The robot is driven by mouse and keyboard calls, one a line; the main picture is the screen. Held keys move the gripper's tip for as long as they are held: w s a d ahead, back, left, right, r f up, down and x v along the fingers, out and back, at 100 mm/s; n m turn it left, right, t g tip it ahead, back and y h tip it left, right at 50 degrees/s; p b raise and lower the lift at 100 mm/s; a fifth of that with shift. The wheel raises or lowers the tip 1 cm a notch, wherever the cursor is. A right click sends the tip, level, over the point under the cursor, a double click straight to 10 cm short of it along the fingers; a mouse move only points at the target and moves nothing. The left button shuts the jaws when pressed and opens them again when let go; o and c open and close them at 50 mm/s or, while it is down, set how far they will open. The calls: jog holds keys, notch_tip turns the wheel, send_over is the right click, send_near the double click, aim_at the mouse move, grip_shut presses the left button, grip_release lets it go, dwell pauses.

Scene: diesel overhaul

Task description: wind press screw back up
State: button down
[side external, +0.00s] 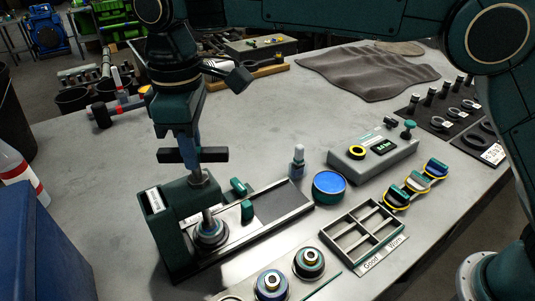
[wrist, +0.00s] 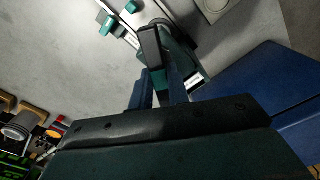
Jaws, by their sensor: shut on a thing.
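The dark green bench press (side external: 165,222) stands at the near left of the table. Its metal screw (side external: 199,177) is upright and carries a black crossbar handle (side external: 213,154). My gripper (side external: 192,146) points down from above and is shut on this handle. The wrist view shows the black handle (wrist: 149,42) running out beyond my gripper's blue fingers (wrist: 159,88). Below the screw, the press ram (side external: 207,220) reaches down to a round metal part (side external: 210,235) on the press bed. I cannot tell whether they touch. My fingers partly hide the handle's middle.
Two green blocks (side external: 247,210) stand on the rail right of the press. A small bottle (side external: 297,162), a blue-topped tin (side external: 329,184) and a divided tray (side external: 362,234) lie further right. A blue bin (side external: 40,245) stands close on the left.

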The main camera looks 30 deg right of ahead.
dwell(0.4)
jog(key=n, duration=0.5)
jog(key=shift+r+n, duration=0.2)
jog(key=shift+n, duration=0.4)
jog(key=shift+r+n, duration=0.15)
jog(key=shift+n, duration=2.35)
jog(key=shift+r+n, duration=0.15)
jog(key=shift+n, duration=2.65)
